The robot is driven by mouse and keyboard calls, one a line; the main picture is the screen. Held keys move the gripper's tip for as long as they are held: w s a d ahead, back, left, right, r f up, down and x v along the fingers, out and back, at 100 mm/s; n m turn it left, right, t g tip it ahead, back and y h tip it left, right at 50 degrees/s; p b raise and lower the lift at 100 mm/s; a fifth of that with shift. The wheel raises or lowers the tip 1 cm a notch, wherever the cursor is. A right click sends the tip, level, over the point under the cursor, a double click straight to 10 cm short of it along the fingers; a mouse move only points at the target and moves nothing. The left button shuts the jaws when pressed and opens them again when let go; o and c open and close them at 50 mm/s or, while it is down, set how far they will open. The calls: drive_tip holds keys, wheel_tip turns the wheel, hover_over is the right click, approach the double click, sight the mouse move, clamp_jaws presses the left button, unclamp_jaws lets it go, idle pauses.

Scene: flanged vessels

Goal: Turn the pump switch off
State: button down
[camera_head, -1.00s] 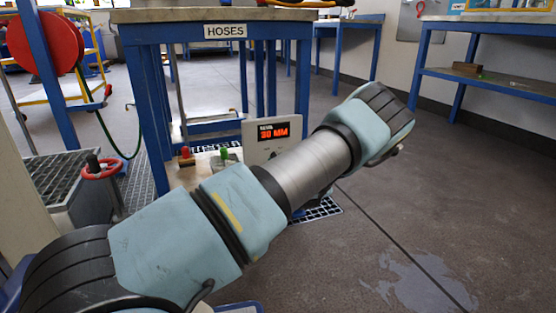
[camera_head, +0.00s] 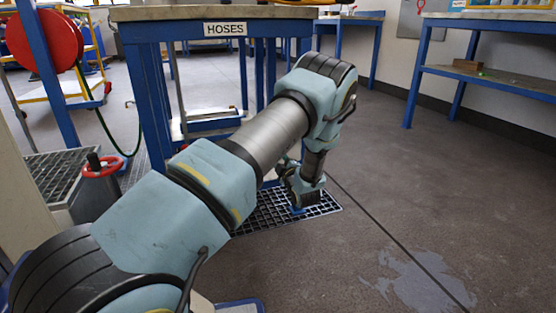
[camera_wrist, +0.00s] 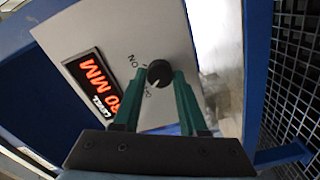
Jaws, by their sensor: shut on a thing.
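The pump switch is a round black knob (camera_wrist: 159,71) on a pale grey panel (camera_wrist: 150,32), seen in the wrist view. "ON" and what looks like "OFF" are printed beside it. I cannot tell which way the knob points. My gripper (camera_wrist: 160,84) has its two green fingers on either side of the knob, shut on it. A lit red display (camera_wrist: 92,85) on the same panel shows a level in MM. In the head view my arm hides the panel and the knob, and the fingers cannot be made out.
A bench labelled HOSES (camera_head: 224,29) on blue legs stands behind my arm. A red valve handwheel (camera_head: 101,166) is at the left. A floor grating (camera_head: 270,212) lies under the arm.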

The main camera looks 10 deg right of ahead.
drive_tip(key=shift+n, duration=0.5)
drive_tip(key=shift+c, duration=2.2)
unclamp_jaws()
drive_tip(key=s+d+p, duration=0.1)
drive_tip(key=s+p, duration=0.3)
drive_tip(key=s, duration=0.6)
drive_tip(key=shift+s+d, duration=0.15)
drive_tip(key=shift+s, duration=0.2)
